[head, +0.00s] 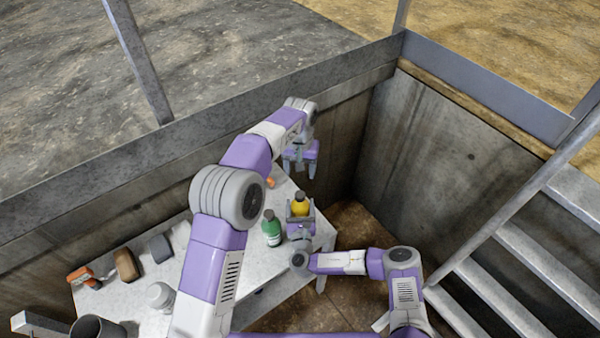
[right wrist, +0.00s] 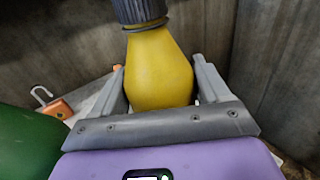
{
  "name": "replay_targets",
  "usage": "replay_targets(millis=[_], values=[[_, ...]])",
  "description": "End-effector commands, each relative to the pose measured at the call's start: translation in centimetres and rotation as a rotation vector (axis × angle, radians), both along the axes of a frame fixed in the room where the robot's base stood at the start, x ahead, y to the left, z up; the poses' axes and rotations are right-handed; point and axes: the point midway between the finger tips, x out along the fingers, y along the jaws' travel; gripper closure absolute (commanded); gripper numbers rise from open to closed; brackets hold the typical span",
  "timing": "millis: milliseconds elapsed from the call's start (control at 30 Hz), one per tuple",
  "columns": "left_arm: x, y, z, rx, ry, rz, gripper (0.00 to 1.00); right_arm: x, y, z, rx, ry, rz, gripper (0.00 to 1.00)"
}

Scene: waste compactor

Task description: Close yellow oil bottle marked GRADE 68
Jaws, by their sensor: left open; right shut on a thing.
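The yellow oil bottle (head: 300,206) stands near the right end of the table, with a dark cap on top. My right gripper (head: 299,213) is shut around its body; no grade marking is legible. In the right wrist view the yellow bottle (right wrist: 158,68) sits between the two fingers and its dark ribbed cap (right wrist: 138,10) is at the top edge, with a dark ring below it. My left gripper (head: 300,168) is open and empty, above and beyond the bottle, apart from it.
A green bottle (head: 271,229) stands just left of the yellow one and also shows in the right wrist view (right wrist: 28,145). An orange padlock (right wrist: 58,108) lies behind. Several items lie on the table's left part. Concrete walls enclose the far side; metal stairs (head: 520,285) are at right.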

Motion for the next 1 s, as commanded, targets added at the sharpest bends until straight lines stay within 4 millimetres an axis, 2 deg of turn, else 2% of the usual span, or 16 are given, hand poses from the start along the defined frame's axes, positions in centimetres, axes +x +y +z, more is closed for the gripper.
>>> replay_targets(millis=[167,200,333,667,1000], values=[[0.0,0.0,0.0,0.000,0.000,0.000,0.35,0.0,0.0,0.1,0.000,-0.001,0.000,1.00],[0.0,0.0,0.0,0.000,0.000,0.000,0.35,0.0,0.0,0.1,0.000,-0.001,0.000,0.22],[0.0,0.0,0.0,0.000,0.000,0.000,0.35,0.0,0.0,0.1,0.000,-0.001,0.000,0.02],[0.0,0.0,0.1,0.000,0.000,0.000,0.35,-0.6,0.0,0.0,0.000,0.001,0.002,0.00],[0.0,0.0,0.6,0.000,0.000,0.000,0.35,-6.0,-0.2,0.0,0.002,0.001,0.001,0.00]])
